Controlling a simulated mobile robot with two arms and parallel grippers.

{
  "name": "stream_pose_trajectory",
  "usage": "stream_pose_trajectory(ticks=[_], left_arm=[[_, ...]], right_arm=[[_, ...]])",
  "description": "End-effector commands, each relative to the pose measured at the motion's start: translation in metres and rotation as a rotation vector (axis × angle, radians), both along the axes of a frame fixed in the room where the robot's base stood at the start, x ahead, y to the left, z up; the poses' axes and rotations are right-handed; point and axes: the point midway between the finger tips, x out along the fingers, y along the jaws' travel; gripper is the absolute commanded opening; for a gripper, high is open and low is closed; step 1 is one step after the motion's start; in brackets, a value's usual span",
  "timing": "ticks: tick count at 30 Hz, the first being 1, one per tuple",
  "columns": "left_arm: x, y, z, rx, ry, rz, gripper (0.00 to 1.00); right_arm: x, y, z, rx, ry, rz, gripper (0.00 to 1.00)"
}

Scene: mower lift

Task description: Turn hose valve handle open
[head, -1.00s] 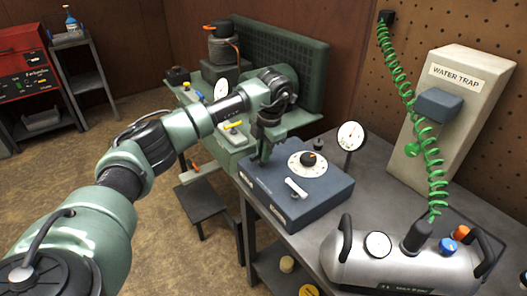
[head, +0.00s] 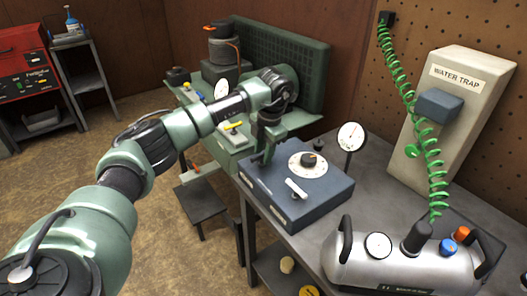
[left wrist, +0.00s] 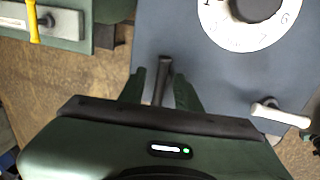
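My left gripper (head: 264,157) points down at the rear left part of the blue box (head: 300,205) on the bench. In the left wrist view its two dark green fingers (left wrist: 162,92) stand apart on either side of a slim grey lever (left wrist: 163,75). I see a small gap beside the lever, and I cannot tell whether a finger touches it. The box also carries a white lever handle (head: 296,188) and a white numbered dial (head: 307,165) with a black knob. No label marks which handle is the hose valve. My right gripper is not in view.
A round gauge (head: 351,136) stands behind the box. A silver tank (head: 400,266) and a coiled green hose (head: 436,170) by the water trap (head: 450,115) are to the right. A green machine with a yellow handle (head: 233,125) stands behind left.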

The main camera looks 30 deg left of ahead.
Motion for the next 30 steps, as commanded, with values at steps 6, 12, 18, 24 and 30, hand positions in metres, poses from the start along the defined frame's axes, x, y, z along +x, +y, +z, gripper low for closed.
stream_pose_trajectory(ticks=[6, 12, 18, 24, 30], left_arm=[[-0.001, -0.006, 0.03, -0.001, -0.006, -0.002, 0.33], [-0.003, -0.011, 0.061, -0.001, -0.005, 0.0, 0.33], [-0.005, -0.013, 0.075, 0.0, -0.003, 0.001, 0.33], [-0.005, -0.013, 0.075, 0.0, -0.002, 0.001, 0.33], [-0.005, -0.013, 0.075, 0.0, -0.002, 0.001, 0.33]], right_arm=[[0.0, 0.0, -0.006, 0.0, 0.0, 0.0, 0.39], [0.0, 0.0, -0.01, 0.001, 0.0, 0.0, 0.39], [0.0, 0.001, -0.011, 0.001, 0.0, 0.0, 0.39], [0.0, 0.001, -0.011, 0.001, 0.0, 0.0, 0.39], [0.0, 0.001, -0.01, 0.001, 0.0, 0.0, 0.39]])
